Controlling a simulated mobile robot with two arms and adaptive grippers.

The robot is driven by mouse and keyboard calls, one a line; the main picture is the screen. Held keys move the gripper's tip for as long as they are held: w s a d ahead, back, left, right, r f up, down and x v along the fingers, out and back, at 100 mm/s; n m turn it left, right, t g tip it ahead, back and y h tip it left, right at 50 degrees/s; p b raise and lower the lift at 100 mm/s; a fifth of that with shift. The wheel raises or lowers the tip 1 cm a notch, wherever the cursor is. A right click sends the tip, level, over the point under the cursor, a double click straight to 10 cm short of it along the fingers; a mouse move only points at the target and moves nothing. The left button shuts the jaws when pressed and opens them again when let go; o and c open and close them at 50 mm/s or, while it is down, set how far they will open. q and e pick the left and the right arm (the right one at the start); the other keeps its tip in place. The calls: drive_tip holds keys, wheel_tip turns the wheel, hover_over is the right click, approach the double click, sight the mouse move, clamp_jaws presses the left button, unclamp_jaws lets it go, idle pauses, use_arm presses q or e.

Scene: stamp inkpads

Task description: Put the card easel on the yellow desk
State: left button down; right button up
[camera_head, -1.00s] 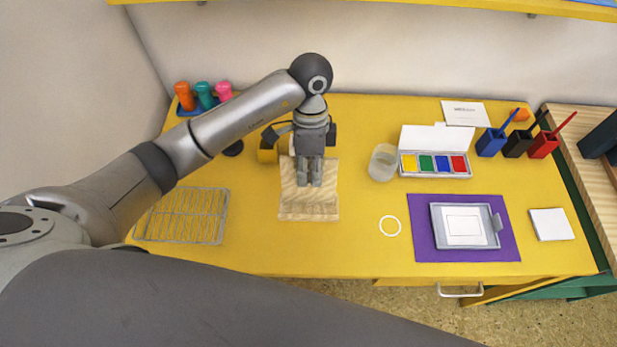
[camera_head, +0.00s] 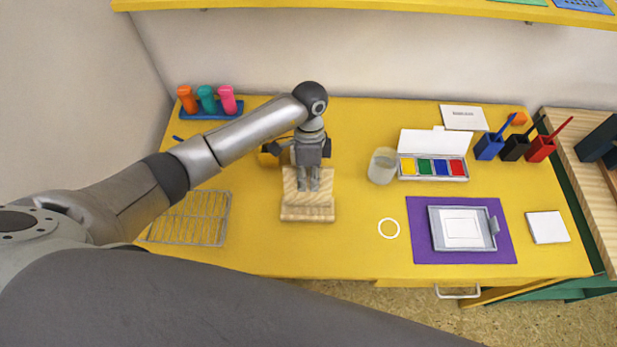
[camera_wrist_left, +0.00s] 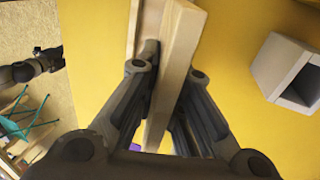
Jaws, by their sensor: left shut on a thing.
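The card easel (camera_head: 306,212) is a pale wooden stand with a ledge along its front, at the middle of the yellow desk (camera_head: 345,240). My left gripper (camera_head: 308,187) reaches down over its back and is shut on its wooden board. In the left wrist view the fingers (camera_wrist_left: 172,66) sit on both sides of the easel's board (camera_wrist_left: 182,45), with yellow desk surface behind. Whether the easel's underside touches the desk is hard to tell. A dark jointed shape at the left of the wrist view looks like my right gripper (camera_wrist_left: 48,58); its jaws are unclear.
A wire rack (camera_head: 190,218) lies left of the easel. A clear cup (camera_head: 382,166), a colour inkpad box (camera_head: 433,167) and a purple mat (camera_head: 420,255) with a grey tray are to the right. A white ring (camera_head: 389,229) lies nearby. The stamp rack (camera_head: 212,112) stands behind.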

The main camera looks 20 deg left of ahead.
use_arm(q)
drive_tip(key=c, duration=1.6)
unclamp_jaws()
drive_tip(key=shift+o, duration=0.2)
drive_tip(key=shift+r, duration=0.1)
drive_tip(key=b+v, duration=0.1)
drive_tip(key=v, duration=1.1)
drive_tip(key=shift+b, duration=0.35)
drive_tip(key=shift+w, duration=0.1)
